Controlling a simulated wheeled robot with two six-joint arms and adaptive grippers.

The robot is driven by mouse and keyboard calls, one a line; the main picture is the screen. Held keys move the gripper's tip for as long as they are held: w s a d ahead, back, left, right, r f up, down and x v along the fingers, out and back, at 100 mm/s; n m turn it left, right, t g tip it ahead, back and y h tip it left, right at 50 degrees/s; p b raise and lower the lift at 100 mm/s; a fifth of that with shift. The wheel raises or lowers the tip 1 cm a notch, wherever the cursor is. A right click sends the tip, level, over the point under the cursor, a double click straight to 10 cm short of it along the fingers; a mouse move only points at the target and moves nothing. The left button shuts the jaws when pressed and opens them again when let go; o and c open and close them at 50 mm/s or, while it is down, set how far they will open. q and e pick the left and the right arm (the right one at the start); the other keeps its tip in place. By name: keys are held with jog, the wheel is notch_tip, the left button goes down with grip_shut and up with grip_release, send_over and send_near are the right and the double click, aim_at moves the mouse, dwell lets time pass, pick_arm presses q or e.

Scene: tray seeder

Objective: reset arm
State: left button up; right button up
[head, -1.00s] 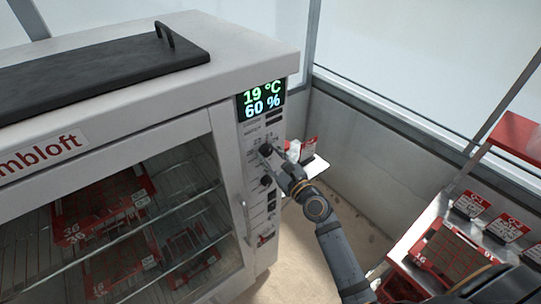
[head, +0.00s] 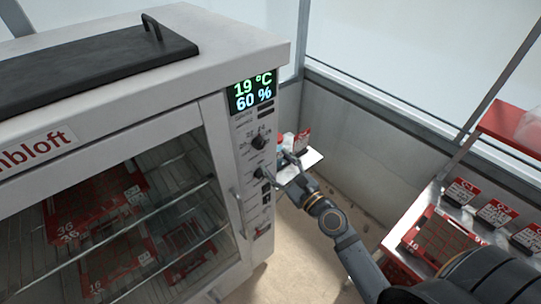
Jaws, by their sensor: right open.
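My right gripper (head: 288,160) is open and empty in the middle of the head view. It stands just right of the control panel, apart from the upper black knob (head: 258,142) and near the lower knob (head: 259,172). The germination cabinet (head: 213,45) fills the left side. Its display (head: 253,92) reads 19 °C and 60 %. My left gripper is not in view.
Behind the cabinet's glass door, red trays (head: 85,208) lie on wire racks. A white surface with red-and-white packets (head: 303,139) stands behind my gripper. At right, a metal bench holds a red tray (head: 440,238) and several labelled black holders (head: 461,191). Floor between is clear.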

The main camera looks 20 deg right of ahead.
dwell(0.3)
jog(key=s+d+f+n+g+h+b, duration=0.1)
jog(key=s+d+f+n+g+b, duration=0.2)
jog(key=f, duration=1.1)
jog(key=s+d+f+n+g+h+b, duration=0.1)
jog(key=s+f+n+g+h+b, duration=0.35)
jog(key=f, duration=1.05)
jog(key=s+d+f+n+y, duration=0.15)
jog(key=f+n, duration=0.45)
jog(key=f, duration=0.8)
jog(key=s+d+f+n+g+h+b, duration=0.1)
jog(key=s+f+n+g, duration=0.3)
jog(key=s+f+n, duration=0.4)
jog(key=s+d+f+n+g+b, duration=0.2)
jog(key=s+f+n, duration=0.6)
jog(key=s+f, duration=1)
jog(key=s+g+b, duration=0.2)
jog(key=s+g, duration=0.1)
jog(key=s, duration=0.2)
jog(key=shift+s+d+f+h+b, duration=0.2)
jog(key=shift+d+h+b, duration=0.1)
jog(key=shift+h, duration=0.1)
